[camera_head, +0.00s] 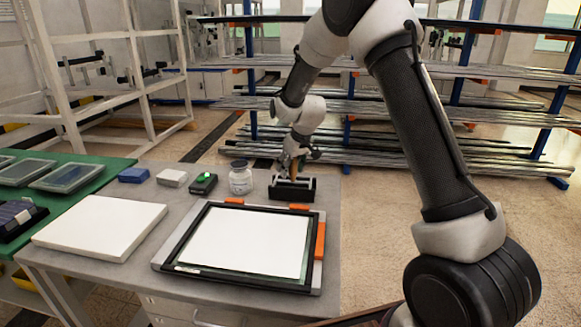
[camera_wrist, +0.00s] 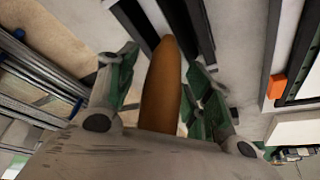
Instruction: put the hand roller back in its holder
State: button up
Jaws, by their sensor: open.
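The hand roller shows as an orange-brown handle (camera_wrist: 165,88), standing up between my fingers in the wrist view. A small piece of the handle (camera_head: 294,172) shows in the head view above the holder. The black holder (camera_head: 292,192) stands at the back right of the table; its dark walls (camera_wrist: 196,30) show beyond the handle in the wrist view. My gripper (camera_wrist: 162,92) is open, its green-padded fingers on either side of the handle with gaps visible. In the head view my gripper (camera_head: 294,160) is right over the holder. The roller's lower end is hidden, so its seating cannot be told.
A black-framed board with a white sheet (camera_head: 245,243) lies in front of the holder. A jar (camera_head: 240,178), a black device with a green light (camera_head: 203,183), small blocks (camera_head: 172,178) and a white slab (camera_head: 100,226) are to the left. Racks (camera_head: 400,110) stand behind.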

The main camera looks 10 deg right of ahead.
jog(key=v, duration=1.2)
jog(key=s+d+f+m+g, duration=0.1)
jog(key=s+d+f+g, duration=0.15)
jog(key=s, duration=0.65)
jog(key=s+d+r+m, duration=0.1)
jog(key=s+d+r, duration=0.2)
jog(key=s, duration=0.7)
jog(key=s+d+r+m+t+h, duration=0.1)
jog(key=s+d+r, duration=0.3)
jog(key=s, duration=0.6)
jog(key=s+d+r+m+t, duration=0.1)
jog(key=s+d+r, duration=0.3)
jog(key=s, duration=0.6)
jog(key=shift+r+m+h, duration=0.3)
jog(key=shift+r+h, duration=0.1)
jog(key=shift+r, duration=0.35)
jog(key=shift+t, duration=0.25)
